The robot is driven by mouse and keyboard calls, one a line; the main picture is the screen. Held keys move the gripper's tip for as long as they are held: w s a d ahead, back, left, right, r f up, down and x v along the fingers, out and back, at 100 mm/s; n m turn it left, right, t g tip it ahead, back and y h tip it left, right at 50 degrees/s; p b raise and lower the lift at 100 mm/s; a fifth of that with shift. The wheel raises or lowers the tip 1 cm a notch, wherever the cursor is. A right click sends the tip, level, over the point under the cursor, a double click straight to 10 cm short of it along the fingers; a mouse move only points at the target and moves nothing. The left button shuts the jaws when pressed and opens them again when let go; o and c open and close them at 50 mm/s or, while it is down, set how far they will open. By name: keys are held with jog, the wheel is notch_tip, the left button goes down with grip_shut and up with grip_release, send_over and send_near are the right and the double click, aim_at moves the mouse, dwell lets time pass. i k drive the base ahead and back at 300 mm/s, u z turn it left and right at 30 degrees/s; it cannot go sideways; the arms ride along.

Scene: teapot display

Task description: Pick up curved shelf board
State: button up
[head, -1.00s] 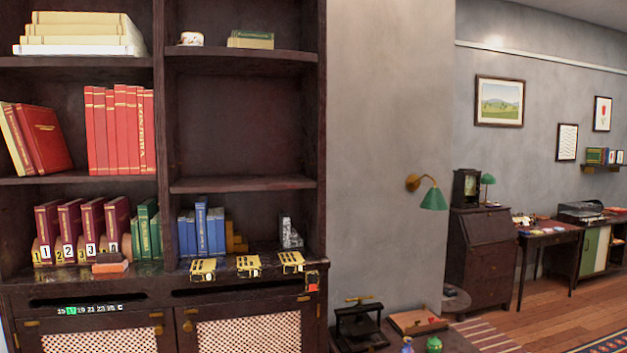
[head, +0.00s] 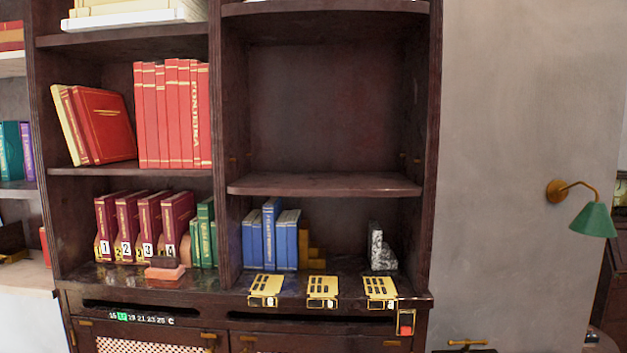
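The curved shelf board (head: 325,185) is a dark brown board with a bowed front edge. It sits in the right bay of the dark bookcase, at mid height, and its top is bare. Small brass-coloured pegs or holes show on the bay's side walls a little above it. My gripper is not in view, so its state does not show.
Blue books (head: 268,238), a yellow stepped block and a grey speckled bookend (head: 380,248) stand below the board. Three brass devices (head: 322,288) sit along the front ledge. A green wall lamp (head: 594,219) juts out at the right.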

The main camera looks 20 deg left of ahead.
aim_at(281, 183)
jog(key=u, duration=0.75)
jog(key=i, duration=0.85)
jog(key=u, duration=0.9)
